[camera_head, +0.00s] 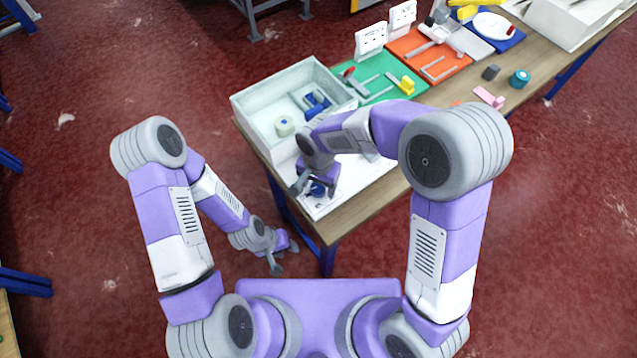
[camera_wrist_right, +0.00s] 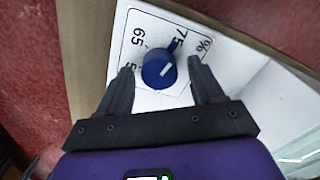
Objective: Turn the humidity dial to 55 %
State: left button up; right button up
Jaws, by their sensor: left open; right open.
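The humidity dial (camera_wrist_right: 157,72) is a round blue knob with a white line on top, on a white panel (camera_wrist_right: 190,97) printed with 65, 75 and %. A blue pointer sticks out from the knob toward the 75. Another number is partly hidden by the left finger. My right gripper (camera_wrist_right: 160,82) is open, with one finger on each side of the knob; contact cannot be told. In the head view the dial (camera_head: 317,189) is partly covered by my right gripper (camera_head: 307,184) at the table's near corner. My left gripper (camera_head: 282,258) is open and empty, low beside the table.
A pale open bin (camera_head: 252,108) holding a blue item and a pale round item stands behind the dial. Green (camera_head: 411,92) and orange (camera_head: 456,68) mats with tools lie farther along the wooden table (camera_head: 350,222). My right forearm passes over the table.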

jog(key=c, duration=1.1)
jog(key=shift+o, duration=0.2)
